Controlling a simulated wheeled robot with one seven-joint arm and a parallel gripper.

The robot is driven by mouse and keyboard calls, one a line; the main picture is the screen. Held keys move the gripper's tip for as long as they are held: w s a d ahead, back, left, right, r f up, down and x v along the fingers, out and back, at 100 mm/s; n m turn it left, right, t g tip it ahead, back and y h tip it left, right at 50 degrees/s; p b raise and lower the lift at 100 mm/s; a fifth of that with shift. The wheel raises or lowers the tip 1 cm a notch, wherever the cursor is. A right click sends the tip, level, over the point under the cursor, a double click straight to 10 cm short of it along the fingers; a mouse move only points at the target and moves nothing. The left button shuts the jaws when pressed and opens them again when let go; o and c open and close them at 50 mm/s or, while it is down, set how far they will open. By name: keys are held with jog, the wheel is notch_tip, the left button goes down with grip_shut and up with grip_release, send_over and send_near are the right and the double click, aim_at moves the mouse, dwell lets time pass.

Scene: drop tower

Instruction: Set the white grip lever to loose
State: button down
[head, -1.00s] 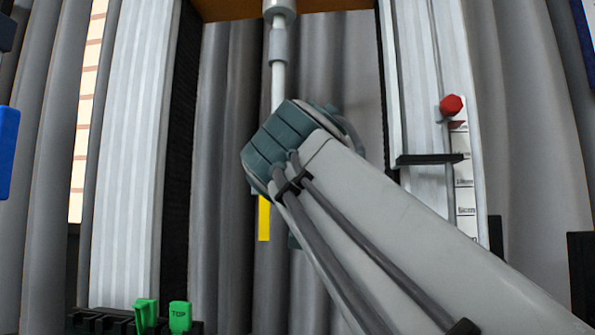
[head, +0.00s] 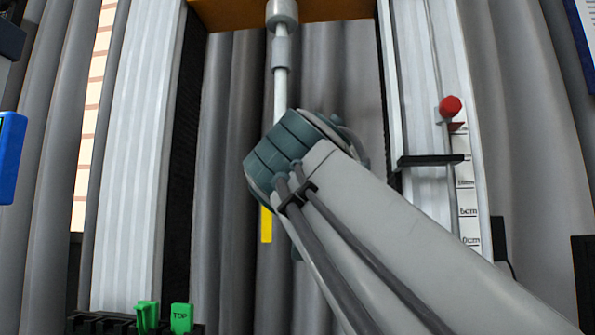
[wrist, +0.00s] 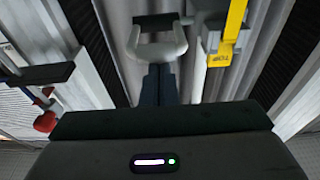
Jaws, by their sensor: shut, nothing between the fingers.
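A white, U-shaped grip lever (wrist: 156,51) shows at the top middle of the wrist view, with a dark bar across its upper end. My gripper (wrist: 158,70) is shut and empty. Its dark fingers point at the lever's white crosspiece and overlap its lower edge in the picture; I cannot tell whether they touch. In the head view my arm hides the gripper and the lever. A white rod (head: 280,90) hangs from above and runs down behind my wrist.
A yellow strip (wrist: 232,28) hangs right of the lever; it also shows in the head view (head: 266,225). A red knob (head: 450,106) sits on the right rail by a centimetre scale (head: 467,212). Green tags (head: 181,317) stand at lower left. Pale columns flank the middle.

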jog(key=s+d+r+p, duration=0.3)
jog(key=d+r+p, duration=0.4)
jog(key=d+r, duration=0.4)
jog(key=shift+s, duration=0.15)
jog(key=shift+d+p, duration=0.1)
jog(key=shift+p, duration=0.2)
